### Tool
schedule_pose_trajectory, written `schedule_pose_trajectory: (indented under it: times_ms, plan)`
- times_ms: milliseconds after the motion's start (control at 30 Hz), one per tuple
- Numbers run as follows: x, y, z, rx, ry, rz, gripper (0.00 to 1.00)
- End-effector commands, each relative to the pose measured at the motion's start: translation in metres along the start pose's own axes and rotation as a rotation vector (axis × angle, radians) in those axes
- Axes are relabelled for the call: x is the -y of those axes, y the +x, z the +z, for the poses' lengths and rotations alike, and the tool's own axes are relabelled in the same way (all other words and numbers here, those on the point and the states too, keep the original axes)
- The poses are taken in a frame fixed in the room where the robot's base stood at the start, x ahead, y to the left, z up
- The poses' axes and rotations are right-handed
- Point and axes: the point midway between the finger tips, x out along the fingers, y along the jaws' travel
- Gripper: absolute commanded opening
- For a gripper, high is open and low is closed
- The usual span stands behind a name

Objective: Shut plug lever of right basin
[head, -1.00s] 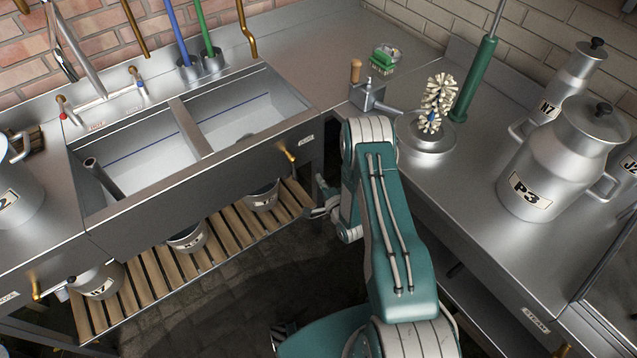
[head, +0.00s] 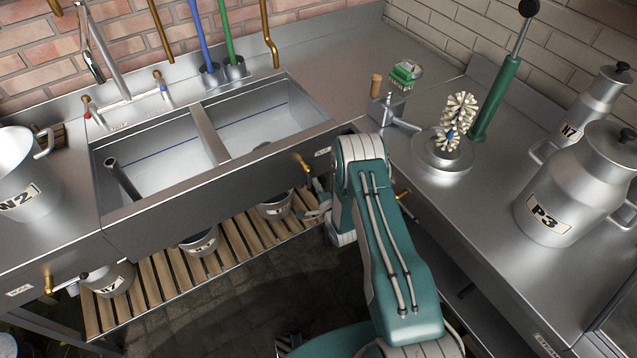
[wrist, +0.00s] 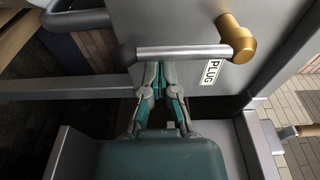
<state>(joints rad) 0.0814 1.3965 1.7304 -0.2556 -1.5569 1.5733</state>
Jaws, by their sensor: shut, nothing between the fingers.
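The right basin (head: 262,112) is the right half of the steel double sink. Its plug lever (head: 302,163) has a brass pivot on the sink's front panel. In the wrist view the lever's grey bar (wrist: 185,52) lies level, running left from the brass pivot (wrist: 238,38), above a PLUG label (wrist: 211,72). My gripper (wrist: 160,72) is shut and empty, with its fingertips right at the lower edge of the bar, near its left half. I cannot tell whether they touch. In the head view my gripper (head: 318,208) is partly hidden by my arm, below the lever.
A slatted wooden shelf (head: 165,290) with several pails lies under the sink. The right counter (head: 480,215) holds a brush on a round base, the can P3 (head: 560,205) and a green-handled pump. Another brass lever (head: 48,282) is at the lower left.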

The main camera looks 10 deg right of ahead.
Motion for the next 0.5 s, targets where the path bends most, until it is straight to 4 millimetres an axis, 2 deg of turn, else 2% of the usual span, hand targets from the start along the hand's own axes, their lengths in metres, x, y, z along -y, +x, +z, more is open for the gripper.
schedule_pose_trajectory:
  times_ms: [500]
  plan:
    - [-0.001, -0.0006, 0.0034, 0.0, 0.058, 0.008, 0.0]
